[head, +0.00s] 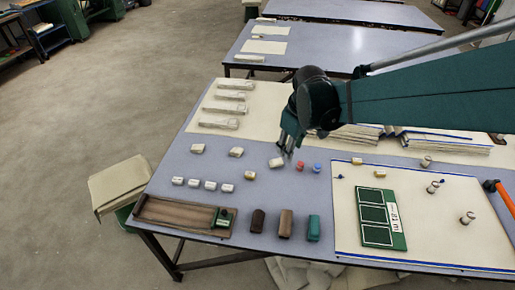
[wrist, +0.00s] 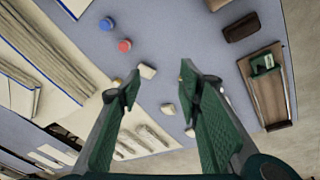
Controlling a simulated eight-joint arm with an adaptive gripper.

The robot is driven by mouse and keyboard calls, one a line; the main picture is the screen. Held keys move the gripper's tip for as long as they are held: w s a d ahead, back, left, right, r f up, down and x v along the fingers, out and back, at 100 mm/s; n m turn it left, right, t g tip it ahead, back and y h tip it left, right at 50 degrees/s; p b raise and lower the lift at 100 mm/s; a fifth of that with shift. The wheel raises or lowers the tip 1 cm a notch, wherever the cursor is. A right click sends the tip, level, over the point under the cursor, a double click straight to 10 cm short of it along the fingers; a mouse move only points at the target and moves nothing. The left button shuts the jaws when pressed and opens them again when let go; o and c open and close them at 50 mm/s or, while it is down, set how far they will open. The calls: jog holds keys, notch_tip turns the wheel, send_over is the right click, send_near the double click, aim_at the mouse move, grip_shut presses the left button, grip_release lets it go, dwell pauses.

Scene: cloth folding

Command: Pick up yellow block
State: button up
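Several small yellowish blocks lie on the table in the head view: one (head: 250,175) left of my gripper, one (head: 357,161) on the upper edge of the cream mat, and one (head: 380,174) on that mat. I cannot tell which is the yellow block. My gripper (head: 287,150) points down over the table, its tips close to a cream block (head: 276,162). In the wrist view my gripper (wrist: 157,84) is open, with nothing held. The cream block (wrist: 147,71) shows between its fingertips. A small yellowish thing (wrist: 118,82) shows beside the left fingertip, partly hidden.
A red piece (head: 300,167) and a blue piece (head: 316,168) stand right of my gripper. A brown tray (head: 165,213) and brown and green blocks line the front edge. A green board (head: 385,236) lies on the cream mat (head: 450,245). Stacked sheets (head: 440,145) lie behind.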

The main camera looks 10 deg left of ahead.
jog(key=w+a+f+n+g+p, duration=0.1)
jog(key=w+a+f+n+p, duration=0.2)
jog(key=a+f, duration=0.6)
jog(key=n+g, duration=0.1)
jog(key=n, duration=0.2)
send_over(249, 173)
jog(key=shift+h, duration=0.4)
notch_tip(249, 173, down, 6)
jog(key=shift+s+a+r, duration=0.1)
jog(key=shift+a, duration=0.05)
jog(key=shift+f, duration=0.2)
jog(key=shift+f, duration=1.25)
jog(key=shift+f+b, duration=0.8)
jog(key=shift+f, duration=1.8)
